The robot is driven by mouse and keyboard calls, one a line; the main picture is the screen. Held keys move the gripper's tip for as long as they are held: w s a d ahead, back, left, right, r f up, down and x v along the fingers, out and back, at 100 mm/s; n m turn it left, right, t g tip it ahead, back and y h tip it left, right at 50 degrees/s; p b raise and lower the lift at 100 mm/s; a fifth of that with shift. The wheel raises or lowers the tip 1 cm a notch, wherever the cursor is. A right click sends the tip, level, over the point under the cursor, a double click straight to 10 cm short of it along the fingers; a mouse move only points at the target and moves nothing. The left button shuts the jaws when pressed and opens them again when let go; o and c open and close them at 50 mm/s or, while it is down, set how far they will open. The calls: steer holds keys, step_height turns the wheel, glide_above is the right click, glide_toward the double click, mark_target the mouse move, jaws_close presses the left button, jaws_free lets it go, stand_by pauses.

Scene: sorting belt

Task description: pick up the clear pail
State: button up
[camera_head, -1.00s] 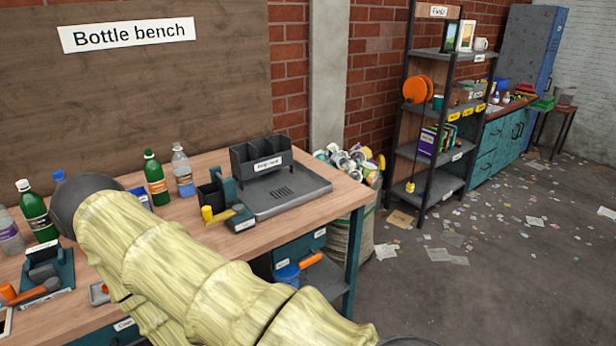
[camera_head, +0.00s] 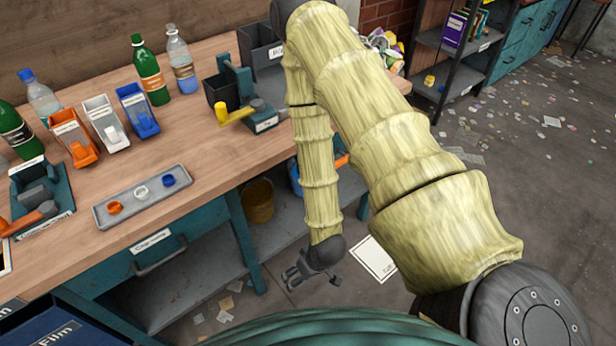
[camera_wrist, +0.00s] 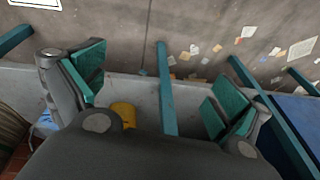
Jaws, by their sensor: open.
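I cannot pick out a clear pail for sure in either view. A yellow pail (camera_head: 258,201) stands on the bench's lower shelf, under the worktop; it also shows in the wrist view (camera_wrist: 124,113), low between the fingers and partly hidden by my gripper. Part of a blue pail (camera_head: 294,180) shows to its right, mostly behind my arm. My gripper (camera_head: 292,277) hangs in front of the lower shelf, below worktop height, apart from the pails. In the wrist view my gripper (camera_wrist: 157,88) has its teal finger pads wide apart with nothing held between them.
The bench worktop (camera_head: 215,165) carries bottles, small bins and a grey tray (camera_head: 142,196) with coloured caps. A teal bench leg (camera_head: 245,240) stands left of my gripper. A blue Film bin (camera_head: 55,325) is at the lower left. Open floor with scattered paper lies to the right.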

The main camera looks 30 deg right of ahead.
steer(key=w+d+f+t+b, duration=0.1)
steer(key=w+d+t+b, duration=0.3)
steer(key=w, duration=0.4)
steer(key=w+d+f+t+y+b, duration=0.1)
steer(key=w+d+f+b, duration=0.15)
steer(key=w+b, duration=0.4)
steer(key=w+d+t+b, duration=0.3)
steer(key=w+d+b, duration=0.2)
steer(key=w, duration=0.4)
steer(key=w+d+r+n+t+b, duration=0.1)
steer(key=w+d+t+b, duration=0.3)
steer(key=d+b, duration=0.35)
steer(key=w+d+r+t+b, duration=0.1)
steer(key=w+d+t+b, duration=0.25)
steer(key=d+b, duration=0.4)
steer(key=shift+h, duration=0.4)
steer(key=w+b, duration=0.1)
steer(key=w, duration=0.2)
steer(key=w+b, duration=0.2)
steer(key=w, duration=0.1)
steer(key=w+b, duration=0.1)
steer(key=w, duration=0.3)
steer(key=shift+w+d, duration=0.1)
steer(key=shift+d, duration=0.3)
steer(key=shift+w+r, duration=0.1)
steer(key=shift+w, duration=0.35)
steer(key=c, duration=1.1)
steer(key=shift+r, duration=0.2)
